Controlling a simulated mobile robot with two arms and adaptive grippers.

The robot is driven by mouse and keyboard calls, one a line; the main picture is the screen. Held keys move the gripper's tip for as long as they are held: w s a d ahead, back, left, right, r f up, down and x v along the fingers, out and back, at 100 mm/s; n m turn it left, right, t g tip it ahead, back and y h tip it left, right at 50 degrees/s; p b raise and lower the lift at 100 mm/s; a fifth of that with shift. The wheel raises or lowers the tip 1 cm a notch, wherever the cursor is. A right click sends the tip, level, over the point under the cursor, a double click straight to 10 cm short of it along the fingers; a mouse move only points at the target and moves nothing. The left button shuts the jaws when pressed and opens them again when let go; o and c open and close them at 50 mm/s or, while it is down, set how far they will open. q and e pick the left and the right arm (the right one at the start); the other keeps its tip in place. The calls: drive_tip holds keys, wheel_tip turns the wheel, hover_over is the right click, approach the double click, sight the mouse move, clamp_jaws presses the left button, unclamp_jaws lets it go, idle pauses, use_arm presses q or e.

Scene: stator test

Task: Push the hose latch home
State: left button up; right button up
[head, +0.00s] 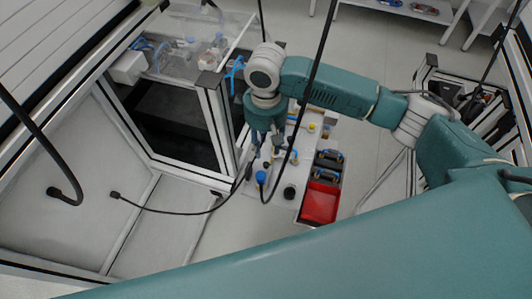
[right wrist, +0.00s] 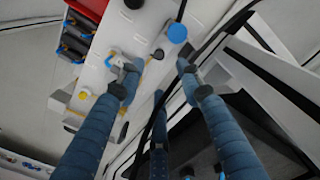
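My right gripper (head: 266,150) points down over a white panel (head: 285,190) in the head view. In the right wrist view its blue fingers (right wrist: 158,70) are spread apart, with nothing seen held between them. The left fingertip overlaps a small pale fitting with a blue loop (right wrist: 113,58); I cannot tell whether they touch. A blue round cap (right wrist: 177,33) on a black hose (head: 275,190) lies beyond the fingertips. I cannot tell for sure which part is the hose latch; fingers may hide it. My left gripper is not in view.
A red bin (head: 320,204) and dark bins with blue-handled parts (head: 328,160) stand right of the panel. A framed cabinet (head: 180,125) stands close on the left. Black hoses hang across the area; another hose (head: 165,211) lies to the left. The floor right of the bins is clear.

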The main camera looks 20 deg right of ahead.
drive_tip(key=shift+r, duration=1.2)
